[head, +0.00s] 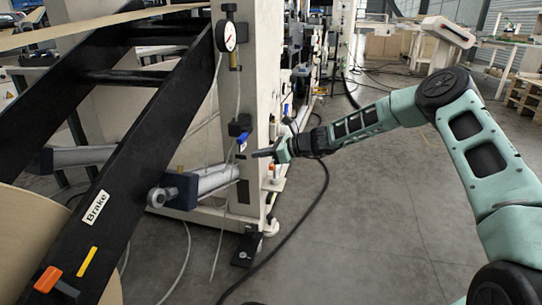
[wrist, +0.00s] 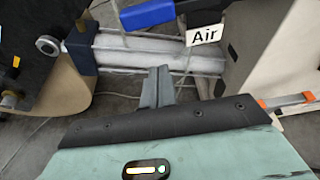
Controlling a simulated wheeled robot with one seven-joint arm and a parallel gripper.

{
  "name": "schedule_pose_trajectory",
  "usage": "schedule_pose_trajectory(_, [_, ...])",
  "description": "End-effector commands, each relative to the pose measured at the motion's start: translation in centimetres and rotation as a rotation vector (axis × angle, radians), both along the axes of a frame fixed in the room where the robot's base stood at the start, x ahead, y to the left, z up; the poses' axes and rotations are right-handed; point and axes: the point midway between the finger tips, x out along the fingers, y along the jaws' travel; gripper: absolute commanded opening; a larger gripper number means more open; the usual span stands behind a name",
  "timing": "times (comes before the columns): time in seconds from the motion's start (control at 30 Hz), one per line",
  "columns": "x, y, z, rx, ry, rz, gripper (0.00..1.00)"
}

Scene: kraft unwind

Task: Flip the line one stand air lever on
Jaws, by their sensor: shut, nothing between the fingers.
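The blue air lever (head: 243,137) is on a dark valve block (head: 239,125) on the cream stand post, below a pressure gauge (head: 228,36). It hangs at a slant in the head view. My gripper (head: 255,154) is just below and right of the lever in the head view. In the wrist view its fingertips (wrist: 158,72) are together, empty, and apart from the lever.
A silver cylinder (head: 213,178) lies behind and below my gripper. A black arm (head: 118,165) with a "Brake" label (head: 96,207) and an orange lever (head: 48,279) stands at left. A cable (head: 313,205) trails on the floor. Open floor (head: 385,220) lies at right.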

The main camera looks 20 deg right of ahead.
Motion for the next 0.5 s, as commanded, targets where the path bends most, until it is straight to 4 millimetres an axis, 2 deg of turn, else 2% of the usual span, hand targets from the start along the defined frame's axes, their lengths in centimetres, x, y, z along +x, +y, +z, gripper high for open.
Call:
schedule_pose_trajectory(0.03, [0.6,1.0,-0.8,-0.001,-0.002,0.003,0.0])
schedule_pose_trajectory(0.17, [2.0,3.0,-1.7,-0.001,-0.001,0.002,0.0])
schedule_pose_trajectory(0.3, [2.1,2.8,0.8,-0.003,-0.004,0.0,0.0])
schedule_pose_trajectory(0.5, [2.1,2.8,2.4,-0.002,0.0,-0.001,0.0])
